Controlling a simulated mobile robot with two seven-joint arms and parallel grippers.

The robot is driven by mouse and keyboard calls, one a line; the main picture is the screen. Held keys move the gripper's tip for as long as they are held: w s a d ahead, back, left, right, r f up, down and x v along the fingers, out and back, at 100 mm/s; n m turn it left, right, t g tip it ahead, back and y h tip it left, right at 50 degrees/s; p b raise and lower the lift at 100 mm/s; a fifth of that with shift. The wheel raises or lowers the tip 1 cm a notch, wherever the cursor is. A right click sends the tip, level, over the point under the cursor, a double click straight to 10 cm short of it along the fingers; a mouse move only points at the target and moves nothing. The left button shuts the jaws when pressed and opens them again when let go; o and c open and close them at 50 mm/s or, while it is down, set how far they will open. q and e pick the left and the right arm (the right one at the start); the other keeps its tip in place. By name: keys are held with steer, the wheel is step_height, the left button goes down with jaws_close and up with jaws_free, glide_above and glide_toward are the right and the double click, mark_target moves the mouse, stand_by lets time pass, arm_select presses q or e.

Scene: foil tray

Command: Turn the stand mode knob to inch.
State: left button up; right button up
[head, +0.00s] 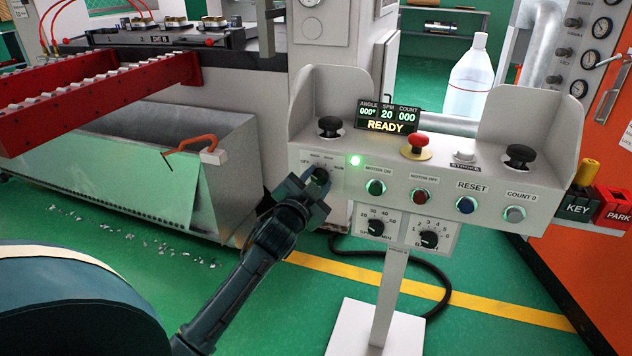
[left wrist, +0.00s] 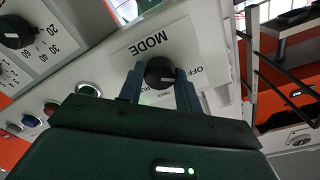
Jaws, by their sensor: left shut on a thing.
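The stand mode knob (head: 321,175) is a small black dial at the left end of the pale control stand's front panel. In the left wrist view the black knob (left wrist: 159,70) sits below the printed word MODE. My left gripper (head: 312,184) is shut on it, with one finger on each side in the left wrist view (left wrist: 160,82). A short white mark on the knob points right there, toward the side with the OFF label. The fingers partly hide the other position labels, and INCH is hard to read. My right gripper is not in view.
The control stand (head: 455,197) carries a red stop button (head: 417,143), a row of push buttons and two lower dials. A metal bin (head: 225,150) stands close left of my arm.

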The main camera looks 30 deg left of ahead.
arm_select(q)
steer(key=shift+p, duration=0.35)
steer(key=shift+c, duration=0.2)
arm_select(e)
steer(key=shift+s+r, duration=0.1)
arm_select(q)
steer(key=shift+r+m, duration=0.1)
steer(key=shift+m, duration=0.4)
steer(key=shift+m+p, duration=0.6)
steer(key=shift+p, duration=0.25)
steer(key=shift+m+p, duration=0.85)
steer(key=shift+m, duration=0.25)
steer(key=shift+m+p, duration=0.8)
steer(key=shift+m, duration=0.8)
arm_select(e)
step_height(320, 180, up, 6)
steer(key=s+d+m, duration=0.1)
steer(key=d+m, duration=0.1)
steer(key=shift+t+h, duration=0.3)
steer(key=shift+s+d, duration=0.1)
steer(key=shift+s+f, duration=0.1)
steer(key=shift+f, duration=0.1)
arm_select(q)
steer(key=o, duration=1)
steer(key=shift+c, duration=0.2)
steer(key=shift+o, duration=0.2)
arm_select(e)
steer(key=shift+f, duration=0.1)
